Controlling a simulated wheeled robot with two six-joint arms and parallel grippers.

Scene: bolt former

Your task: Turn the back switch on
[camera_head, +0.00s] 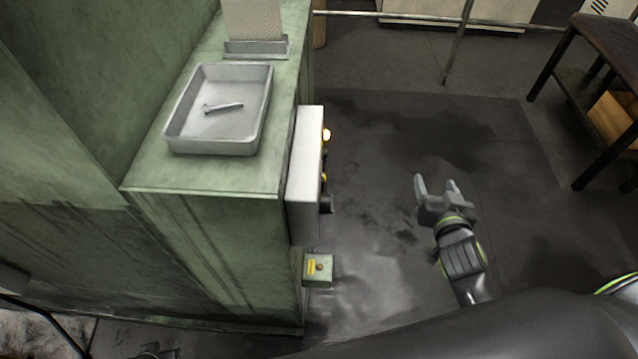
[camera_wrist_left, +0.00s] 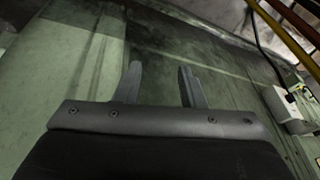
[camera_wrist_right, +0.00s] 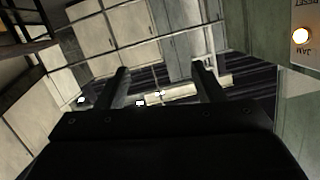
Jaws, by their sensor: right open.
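A green machine (camera_head: 215,215) fills the left of the head view. On its right side is a pale control box (camera_head: 305,165) with a lit orange lamp (camera_head: 326,135) and dark knobs seen edge-on. Below it is a small green box (camera_head: 318,270) with a yellow label and a button or switch. I cannot tell which part is the back switch. My right gripper (camera_head: 435,184) is open and empty, right of the control box and apart from it. My left gripper (camera_wrist_left: 160,82) is open and empty, facing green panelling; a pale box with a cable (camera_wrist_left: 287,108) is to its right.
A grey tray (camera_head: 178,118) with a bolt (camera_head: 223,108) sits on the machine top. A dark table (camera_head: 600,50) stands at the upper right. Floor around my right gripper is clear. The right wrist view shows a lit lamp marked JAM (camera_wrist_right: 300,36) and pale cabinets (camera_wrist_right: 110,40).

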